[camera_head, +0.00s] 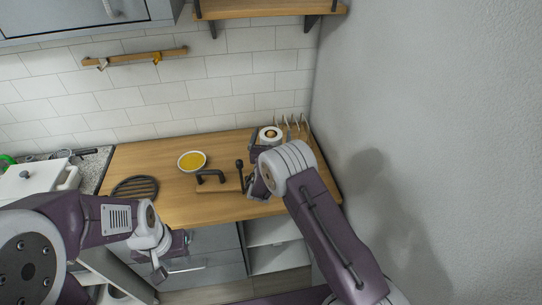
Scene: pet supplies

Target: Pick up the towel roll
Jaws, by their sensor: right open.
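The towel roll (270,134) is white with a brown core and stands at the back right of the wooden counter. My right arm's wrist is just in front of it and hides its lower part. My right gripper (251,168) is open, over the counter to the lower left of the roll, its parts partly hidden by the wrist. No towel shows between its jaws. My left gripper (172,257) is low in front of the counter, by the cabinet fronts, far from the roll. Its jaws are too unclear to tell if open.
The wooden counter (222,150) holds a yellow-filled bowl (192,161), a black ribbed round item (135,188) and a black-handled item (210,176) on a board. A pronged rack (295,127) stands right of the roll. A grey wall (410,110) bounds the right side.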

